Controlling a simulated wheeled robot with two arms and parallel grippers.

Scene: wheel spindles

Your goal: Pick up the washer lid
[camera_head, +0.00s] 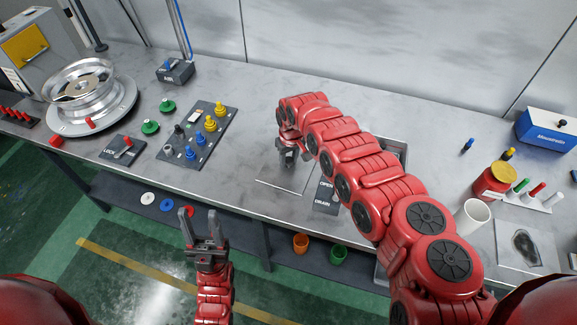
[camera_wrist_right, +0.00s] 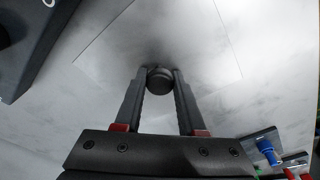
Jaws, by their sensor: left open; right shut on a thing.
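The washer lid (camera_head: 294,182) is a flat grey square panel that looks level with the worktop. It also shows in the right wrist view (camera_wrist_right: 200,35), with a round black knob (camera_wrist_right: 159,82) on it. My right gripper (camera_head: 288,160) is over the lid with its fingers down. In the right wrist view the gripper (camera_wrist_right: 160,78) has a finger on each side of the knob and is shut on it. My left gripper (camera_head: 203,216) is open and empty, over the floor in front of the table's front edge.
A board with colored knobs (camera_head: 197,140) lies to the left, near a silver wheel (camera_head: 80,82). A white cup (camera_head: 471,217) and red can (camera_head: 491,184) stand at right.

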